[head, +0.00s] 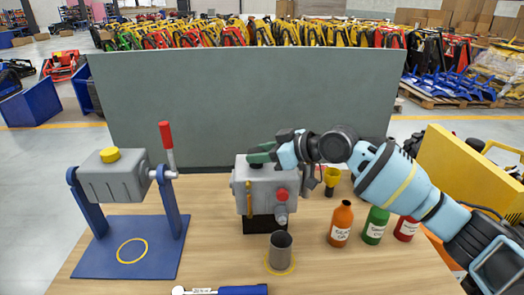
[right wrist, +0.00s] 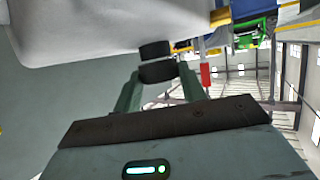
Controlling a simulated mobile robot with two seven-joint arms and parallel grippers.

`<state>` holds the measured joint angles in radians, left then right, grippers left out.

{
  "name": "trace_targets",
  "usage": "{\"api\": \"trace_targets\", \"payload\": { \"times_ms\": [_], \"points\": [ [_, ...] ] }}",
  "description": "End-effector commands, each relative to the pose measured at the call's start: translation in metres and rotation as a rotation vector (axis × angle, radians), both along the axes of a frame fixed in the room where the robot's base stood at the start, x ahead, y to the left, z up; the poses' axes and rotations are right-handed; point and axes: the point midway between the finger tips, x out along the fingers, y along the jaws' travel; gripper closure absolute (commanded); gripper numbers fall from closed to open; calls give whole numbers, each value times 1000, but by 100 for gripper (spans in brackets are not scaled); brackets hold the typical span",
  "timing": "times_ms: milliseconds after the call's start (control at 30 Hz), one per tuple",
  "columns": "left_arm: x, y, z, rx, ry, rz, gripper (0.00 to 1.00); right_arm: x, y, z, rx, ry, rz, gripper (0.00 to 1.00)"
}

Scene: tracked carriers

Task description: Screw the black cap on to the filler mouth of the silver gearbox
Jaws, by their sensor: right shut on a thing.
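The silver gearbox (head: 258,200) stands on a black base in the middle of the table, with a red plug and a yellow sight strip on its front. My right gripper (head: 262,156) is over its top, hiding the filler mouth in the head view. In the right wrist view, the gripper (right wrist: 159,76) is shut on the black cap (right wrist: 158,72), a dark disc between the fingertips. A second dark disc, seemingly the filler mouth (right wrist: 154,50), lies against the pale gearbox housing (right wrist: 90,30). A thin gap shows between the two discs. My left gripper is not in view.
A grey unit with a yellow cap (head: 110,155) hangs in a blue stand (head: 125,262) at left. Orange (head: 341,225), green (head: 375,227) and red (head: 405,228) bottles stand at right. A metal cup (head: 280,254) and a blue-handled tool (head: 242,290) are in front. A grey panel (head: 240,100) stands behind.

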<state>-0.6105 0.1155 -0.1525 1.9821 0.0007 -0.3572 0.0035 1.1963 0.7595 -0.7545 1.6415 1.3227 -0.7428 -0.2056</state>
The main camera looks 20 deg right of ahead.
Motion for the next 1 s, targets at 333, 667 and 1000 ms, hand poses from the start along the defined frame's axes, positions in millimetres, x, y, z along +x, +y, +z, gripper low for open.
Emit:
{"api": "trace_targets", "payload": {
  "times_ms": [333, 667, 1000],
  "points": [
    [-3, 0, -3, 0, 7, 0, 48, 0, 0, -9, 0, 2, 1, 81],
    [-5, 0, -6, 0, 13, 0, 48, 0, 0, -15, 1, 1, 1, 81],
    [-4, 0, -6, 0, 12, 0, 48, 0, 0, -14, 0, 0, 1, 34]
  ]
}}
